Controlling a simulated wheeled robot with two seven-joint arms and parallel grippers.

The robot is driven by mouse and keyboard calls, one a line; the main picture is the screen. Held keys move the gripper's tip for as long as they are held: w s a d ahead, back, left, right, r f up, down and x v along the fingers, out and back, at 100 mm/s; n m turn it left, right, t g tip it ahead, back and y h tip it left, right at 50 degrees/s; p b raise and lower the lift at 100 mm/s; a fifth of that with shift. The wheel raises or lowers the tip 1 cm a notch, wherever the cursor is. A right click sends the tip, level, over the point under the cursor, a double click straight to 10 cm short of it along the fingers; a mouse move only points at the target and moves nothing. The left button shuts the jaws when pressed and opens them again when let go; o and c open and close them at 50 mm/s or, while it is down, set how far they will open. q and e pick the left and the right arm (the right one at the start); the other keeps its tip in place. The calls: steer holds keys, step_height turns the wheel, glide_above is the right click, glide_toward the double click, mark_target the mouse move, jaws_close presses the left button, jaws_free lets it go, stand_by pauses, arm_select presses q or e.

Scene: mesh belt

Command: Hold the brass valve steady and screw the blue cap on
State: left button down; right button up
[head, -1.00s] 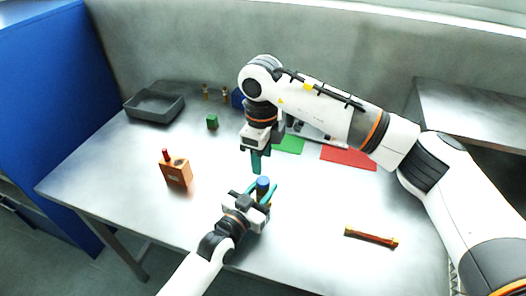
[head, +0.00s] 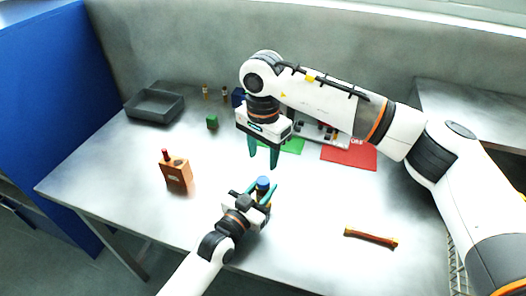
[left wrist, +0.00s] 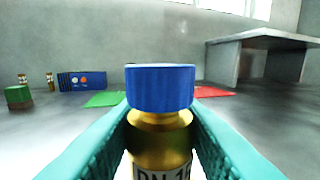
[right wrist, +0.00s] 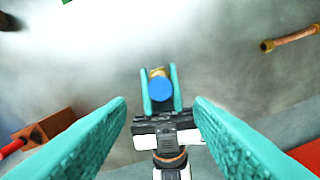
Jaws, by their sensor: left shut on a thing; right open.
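The brass valve (left wrist: 160,140) stands upright between the teal fingers of my left gripper (head: 262,194), which is shut on it. The blue cap (left wrist: 160,88) sits on top of the valve; how far it is threaded cannot be told. The cap also shows from above in the right wrist view (right wrist: 160,89). My right gripper (head: 263,164) is open and empty, pointing down above and slightly behind the cap, apart from it. In the right wrist view the cap lies between and beyond its open fingers (right wrist: 160,105).
A wooden block with a red-handled tool (head: 177,175) stands at left. A dark tray (head: 154,107), a green cube (head: 212,122) and small brass fittings (head: 226,93) are behind. Green (head: 293,146) and red (head: 349,156) mats lie at back right. A copper pipe (head: 371,238) lies front right.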

mark_target(263, 180)
steer(key=shift+f, duration=0.1)
steer(key=shift+f, duration=3.95)
steer(key=shift+c, duration=0.2)
steer(key=c, duration=1)
steer(key=m, duration=0.5)
jaws_close()
steer(key=m, duration=0.3)
steer(key=o, duration=1.1)
jaws_free()
steer(key=shift+c, duration=0.2)
